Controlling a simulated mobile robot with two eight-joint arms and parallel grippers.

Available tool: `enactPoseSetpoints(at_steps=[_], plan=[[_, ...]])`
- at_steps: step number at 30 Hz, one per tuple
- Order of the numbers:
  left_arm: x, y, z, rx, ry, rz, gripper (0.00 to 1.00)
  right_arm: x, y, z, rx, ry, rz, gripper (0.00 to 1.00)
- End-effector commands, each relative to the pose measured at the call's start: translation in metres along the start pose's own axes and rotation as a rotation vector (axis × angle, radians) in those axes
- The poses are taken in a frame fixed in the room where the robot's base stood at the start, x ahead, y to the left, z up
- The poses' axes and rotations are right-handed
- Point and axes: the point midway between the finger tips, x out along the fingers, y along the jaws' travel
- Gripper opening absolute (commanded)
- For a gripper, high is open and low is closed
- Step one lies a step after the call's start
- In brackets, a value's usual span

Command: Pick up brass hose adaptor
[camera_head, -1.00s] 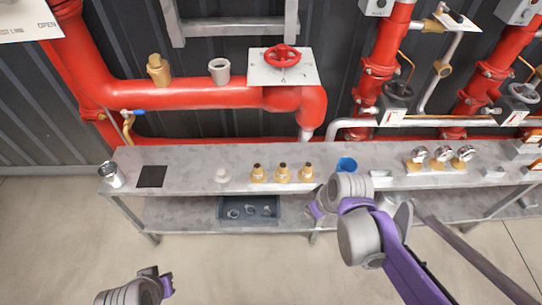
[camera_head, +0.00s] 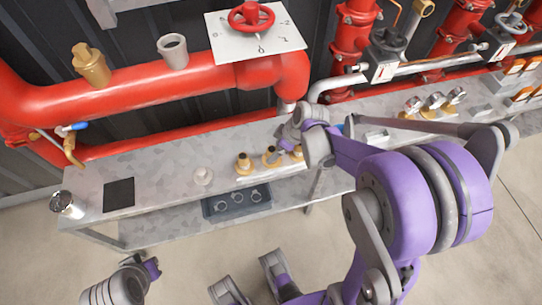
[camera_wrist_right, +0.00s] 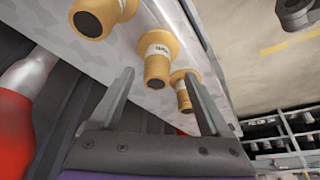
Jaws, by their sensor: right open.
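Three brass hose adaptors stand in a row on the grey bench: a left one (camera_head: 243,164), a middle one (camera_head: 269,156) and a right one (camera_head: 297,152), partly hidden by my right arm. My right gripper (camera_head: 279,143) is over this row, its fingers hard to make out in the head view. In the right wrist view the gripper (camera_wrist_right: 158,80) is open and empty. One labelled adaptor (camera_wrist_right: 158,58) shows between its fingers, another (camera_wrist_right: 183,92) overlaps the right finger, and a third (camera_wrist_right: 97,17) is at the top. My left gripper (camera_head: 150,269) is low, off the bench.
The bench (camera_head: 150,165) also holds a white knob-like piece (camera_head: 203,176), a black pad (camera_head: 119,194), a metal cup (camera_head: 66,204) and gauges (camera_head: 435,101). A bin (camera_head: 236,201) is on the lower shelf. Red pipe (camera_head: 150,95) runs behind, bearing another brass fitting (camera_head: 91,65).

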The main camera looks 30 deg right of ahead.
Motion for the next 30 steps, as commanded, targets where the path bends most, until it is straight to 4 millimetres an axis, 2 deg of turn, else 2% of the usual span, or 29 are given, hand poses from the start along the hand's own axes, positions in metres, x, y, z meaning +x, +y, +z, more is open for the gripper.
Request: enactPoseSetpoints(at_steps=[4,12,21,23,30], plan=[[0.004,0.0,0.001,0.0,-0.001,0.0,0.0,0.013,0.001,-0.002,0.0,0.0,0.0,0.81],[0.014,0.0,0.006,0.0,-0.005,0.0,0.0,0.051,0.004,-0.007,0.001,0.0,0.0,0.81],[0.015,0.0,0.006,0.0,-0.005,0.0,0.0,0.055,0.004,-0.007,0.001,0.0,0.001,0.81],[0.015,0.0,0.006,0.0,-0.005,0.0,0.0,0.054,0.004,-0.007,0.001,0.0,0.001,0.72],[0.015,0.0,0.006,0.0,-0.005,0.0,0.0,0.054,0.004,-0.007,0.001,0.0,0.001,0.29]])
